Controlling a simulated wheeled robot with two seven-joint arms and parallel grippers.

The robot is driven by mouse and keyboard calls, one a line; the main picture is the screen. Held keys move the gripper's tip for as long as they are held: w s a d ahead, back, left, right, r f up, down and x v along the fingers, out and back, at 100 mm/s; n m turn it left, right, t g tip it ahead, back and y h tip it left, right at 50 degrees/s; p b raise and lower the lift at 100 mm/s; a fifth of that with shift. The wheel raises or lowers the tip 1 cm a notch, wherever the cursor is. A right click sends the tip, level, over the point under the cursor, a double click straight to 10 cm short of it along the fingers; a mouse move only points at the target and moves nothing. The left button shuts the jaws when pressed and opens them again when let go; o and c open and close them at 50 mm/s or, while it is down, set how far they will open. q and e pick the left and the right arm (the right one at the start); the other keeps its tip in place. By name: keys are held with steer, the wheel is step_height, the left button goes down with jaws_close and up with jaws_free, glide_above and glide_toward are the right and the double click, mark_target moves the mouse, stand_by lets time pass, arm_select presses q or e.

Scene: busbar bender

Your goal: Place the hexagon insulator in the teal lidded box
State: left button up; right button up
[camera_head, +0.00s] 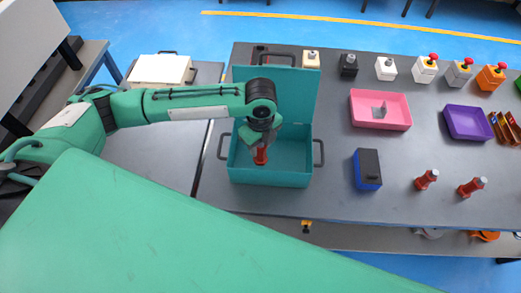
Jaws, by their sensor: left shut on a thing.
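The teal lidded box (270,175) stands on the dark table with its lid (303,87) raised at the back and a dark handle on each side. My left gripper (260,148) reaches in from the left and points down over the box's opening. It is shut on a red-brown insulator (260,156), held upright within the outline of the box. Whether the insulator touches the box floor cannot be told. Two similar red insulators, one (426,180) and another (472,187), stand at the table's front right. My right gripper is not in view.
A blue box with a dark top (367,170) stands right of the teal box. A pink tray (380,110) holding a grey piece and a purple tray (467,123) lie farther right. Several button boxes line the back edge. A white case (160,70) is at left.

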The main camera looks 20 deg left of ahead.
mark_target(260, 154)
arm_select(q)
steer(key=shift+f, duration=0.3)
steer(key=shift+d+f, duration=0.1)
steer(key=shift+f, duration=0.1)
step_height(260, 154, down, 4)
steer(key=shift+r+p, duration=0.25)
steer(key=shift+p, duration=0.25)
steer(key=shift+f, duration=0.25)
steer(key=o, duration=1.1)
steer(key=shift+f, duration=0.1)
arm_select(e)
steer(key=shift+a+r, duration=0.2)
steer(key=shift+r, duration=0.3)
